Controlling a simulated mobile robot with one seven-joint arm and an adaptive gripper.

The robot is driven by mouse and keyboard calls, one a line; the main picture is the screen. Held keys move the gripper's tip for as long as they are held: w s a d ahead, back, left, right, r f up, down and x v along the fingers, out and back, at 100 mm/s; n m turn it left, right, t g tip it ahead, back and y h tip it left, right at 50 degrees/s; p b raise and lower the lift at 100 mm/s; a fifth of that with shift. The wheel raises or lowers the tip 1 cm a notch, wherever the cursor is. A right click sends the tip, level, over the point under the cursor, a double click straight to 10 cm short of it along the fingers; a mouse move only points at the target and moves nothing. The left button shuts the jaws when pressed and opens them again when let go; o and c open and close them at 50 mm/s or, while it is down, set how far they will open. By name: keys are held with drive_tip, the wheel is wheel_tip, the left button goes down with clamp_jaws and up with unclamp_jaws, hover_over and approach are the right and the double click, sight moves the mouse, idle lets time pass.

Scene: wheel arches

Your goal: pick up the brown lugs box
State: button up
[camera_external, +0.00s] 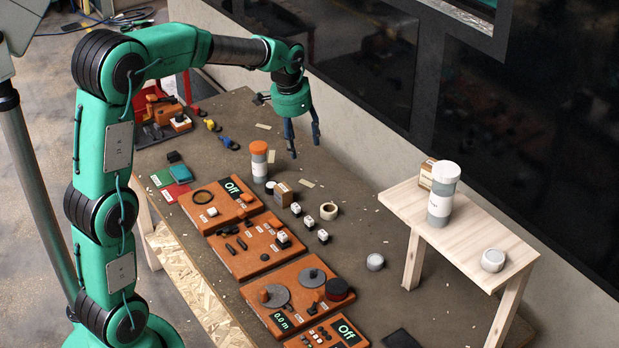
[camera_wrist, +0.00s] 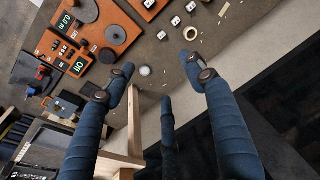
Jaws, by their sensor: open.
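A small brown box (camera_external: 283,194) stands on the dark worktable, just right of the orange panels and below the orange-capped grey bottle (camera_external: 259,162). A second brown box (camera_external: 426,175) with a pale label stands on the wooden shelf, partly hidden behind a white-capped grey bottle (camera_external: 441,193). The print on both is too small to read, so I cannot tell which holds lugs. My gripper (camera_external: 304,150) is open and empty above the table, up and to the right of the orange-capped bottle. Its spread blue fingers (camera_wrist: 158,70) fill the wrist view, where I cannot make out either box.
Several orange panels (camera_external: 257,245) line the table's near side. White cubes (camera_external: 308,223), a tape roll (camera_external: 328,211) and a grey round tin (camera_external: 375,262) lie to their right. The wooden shelf (camera_external: 462,247) stands at the right, by the wall. Table between tape and wall is mostly clear.

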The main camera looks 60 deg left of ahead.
drive_tip(key=w+a+f+g+p, duration=0.1)
drive_tip(key=w+a+f, duration=0.7)
drive_tip(key=a+f, duration=0.35)
drive_tip(key=g+p, duration=0.1)
drive_tip(key=p, duration=0.1)
hover_over(283, 188)
wheel_tip(283, 188, down, 18)
drive_tip(key=r, duration=0.1)
drive_tip(key=shift+s+f+h, duration=0.1)
drive_tip(key=shift+f+h, duration=0.15)
drive_tip(key=shift+h, duration=0.15)
drive_tip(key=shift+f, duration=0.15)
drive_tip(key=shift+f+b, duration=0.3)
drive_tip(key=shift+f, duration=3.9)
drive_tip(key=shift+a+f, duration=0.1)
drive_tip(key=shift+f, duration=2.5)
